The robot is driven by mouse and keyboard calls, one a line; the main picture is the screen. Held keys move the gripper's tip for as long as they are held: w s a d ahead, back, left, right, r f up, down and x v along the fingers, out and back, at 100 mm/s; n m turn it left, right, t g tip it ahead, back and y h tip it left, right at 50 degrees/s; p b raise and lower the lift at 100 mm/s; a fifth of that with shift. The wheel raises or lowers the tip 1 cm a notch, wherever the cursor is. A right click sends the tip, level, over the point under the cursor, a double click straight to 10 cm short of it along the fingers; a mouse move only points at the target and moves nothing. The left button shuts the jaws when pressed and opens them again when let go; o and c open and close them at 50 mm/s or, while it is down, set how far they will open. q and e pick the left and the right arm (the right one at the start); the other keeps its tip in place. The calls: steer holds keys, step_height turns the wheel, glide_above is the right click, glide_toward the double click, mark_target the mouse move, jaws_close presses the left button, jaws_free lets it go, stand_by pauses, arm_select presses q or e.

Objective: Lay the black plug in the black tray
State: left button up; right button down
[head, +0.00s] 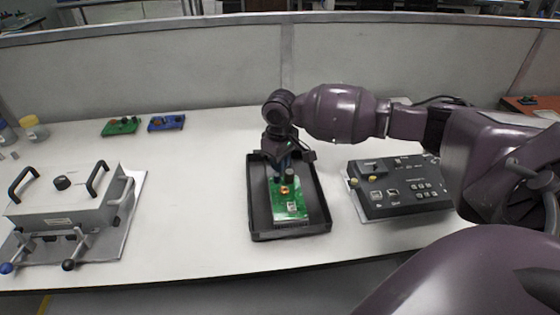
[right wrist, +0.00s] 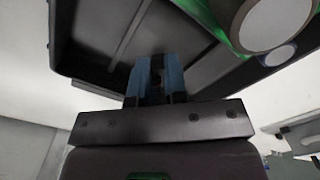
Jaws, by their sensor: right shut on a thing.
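The black tray (head: 257,218) lies on the white table in the middle of the head view, and its floor and wall also show in the right wrist view (right wrist: 95,35). My right gripper (head: 281,165) points down over the far part of the tray. In the right wrist view its blue fingers (right wrist: 156,82) are shut on a small dark thing, the black plug (right wrist: 157,68), mostly hidden between them. Whether the plug touches the tray floor I cannot tell. My left gripper is not in view.
A black control panel (head: 400,190) stands to the right. A grey box with handles (head: 65,205) stands left. Green (head: 120,127) and blue (head: 166,123) boards lie at the back left.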

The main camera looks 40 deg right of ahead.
steer(key=shift+f, duration=0.45)
steer(key=c, duration=1.1)
jaws_free()
steer(key=shift+c, duration=0.2)
steer(key=shift+r, duration=0.25)
step_height(320, 180, up, 6)
steer(key=shift+r+p, duration=0.25)
steer(key=shift+p, duration=0.55)
step_height(320, 180, up, 6)
steer(key=p, duration=0.1)
